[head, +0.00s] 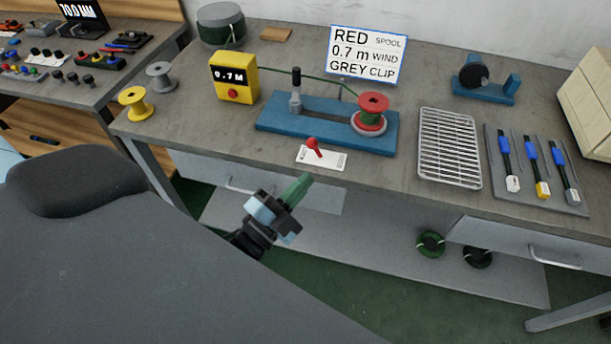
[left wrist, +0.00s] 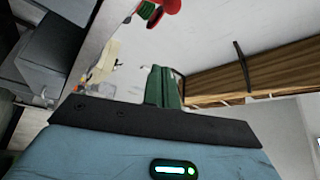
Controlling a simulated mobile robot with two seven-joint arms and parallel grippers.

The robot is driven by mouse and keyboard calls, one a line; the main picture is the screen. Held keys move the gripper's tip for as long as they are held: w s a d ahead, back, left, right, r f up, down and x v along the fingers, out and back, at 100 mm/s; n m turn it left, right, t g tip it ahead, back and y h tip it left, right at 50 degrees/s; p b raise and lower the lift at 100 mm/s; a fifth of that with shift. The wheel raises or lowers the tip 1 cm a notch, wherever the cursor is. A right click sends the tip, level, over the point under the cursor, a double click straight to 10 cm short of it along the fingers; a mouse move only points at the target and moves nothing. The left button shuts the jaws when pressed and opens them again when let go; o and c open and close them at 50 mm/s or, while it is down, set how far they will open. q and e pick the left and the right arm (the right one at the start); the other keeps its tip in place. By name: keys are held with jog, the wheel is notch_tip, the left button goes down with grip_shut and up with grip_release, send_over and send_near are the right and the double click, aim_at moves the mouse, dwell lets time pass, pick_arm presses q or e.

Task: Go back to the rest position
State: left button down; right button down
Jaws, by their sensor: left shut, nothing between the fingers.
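My left gripper (head: 298,190) shows in the head view in front of the bench's front edge, below the small white card with the red lever. Its green fingers are closed together with nothing between them. In the left wrist view the green fingers (left wrist: 163,86) also show shut and empty. My right gripper is in neither view.
The workbench (head: 400,90) carries a blue winding fixture (head: 275,125) with a red spool (head: 373,106), a yellow meter (head: 233,78), a wire rack (head: 448,148) and a tool tray (head: 570,203). A red lever (head: 313,145) stands near the front edge. Open space lies before the bench.

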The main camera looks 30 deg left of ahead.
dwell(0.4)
